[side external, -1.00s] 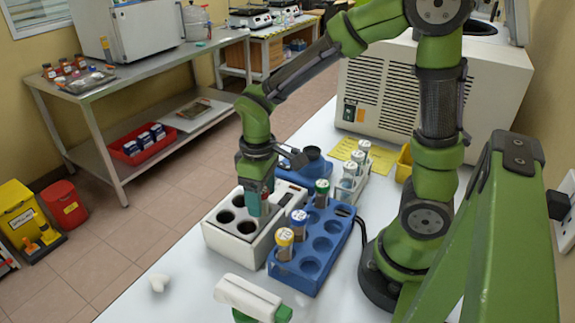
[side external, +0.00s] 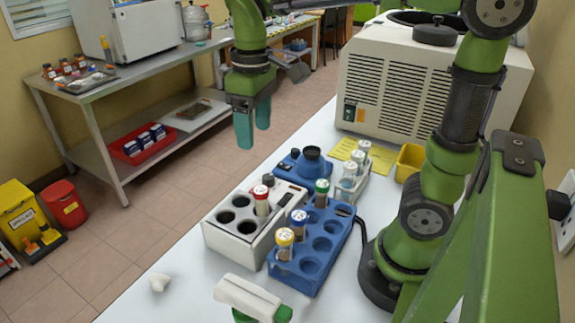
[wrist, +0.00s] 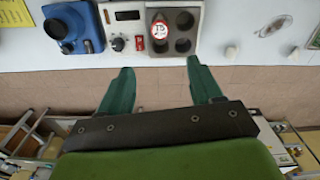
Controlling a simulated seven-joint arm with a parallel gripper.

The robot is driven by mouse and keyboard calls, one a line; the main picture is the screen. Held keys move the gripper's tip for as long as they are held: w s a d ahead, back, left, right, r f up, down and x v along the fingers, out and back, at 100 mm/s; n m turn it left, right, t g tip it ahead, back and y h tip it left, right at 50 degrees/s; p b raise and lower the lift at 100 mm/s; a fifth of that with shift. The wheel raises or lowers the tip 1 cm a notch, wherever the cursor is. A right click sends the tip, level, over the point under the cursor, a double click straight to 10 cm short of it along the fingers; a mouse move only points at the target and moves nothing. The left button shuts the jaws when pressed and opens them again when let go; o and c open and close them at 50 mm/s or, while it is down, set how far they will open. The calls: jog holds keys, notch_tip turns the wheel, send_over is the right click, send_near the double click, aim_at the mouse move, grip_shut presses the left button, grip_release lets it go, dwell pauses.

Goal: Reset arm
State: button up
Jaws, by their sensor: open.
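My gripper (side external: 253,128) is open and empty, raised in the air beyond the table's far left edge. In the wrist view its two teal fingers (wrist: 157,85) are spread apart with nothing between them. A red-capped tube (side external: 261,200) stands upright in one well of the white heater block (side external: 243,253). The tube also shows in the wrist view (wrist: 160,31), apart from the fingers. The block's several other visible wells look empty.
A blue rack (side external: 313,268) holds tubes with yellow, blue and green caps. Behind stand a blue device (side external: 310,166), a small rack of white-capped tubes (side external: 349,182), a yellow bin (side external: 409,163) and a large centrifuge (side external: 400,90). A white-green item (side external: 247,297) lies in front.

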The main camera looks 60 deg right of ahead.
jog(key=s+f+m+t+y, duration=0.2)
jog(key=s+m+t, duration=0.3)
jog(key=s+t, duration=0.1)
jog(key=shift+s+d+m+t, duration=0.3)
jog(key=shift+s+m+t, duration=0.1)
jog(key=shift+s, duration=0.4)
jog(key=shift+f, duration=0.1)
jog(key=shift+c, duration=0.4)
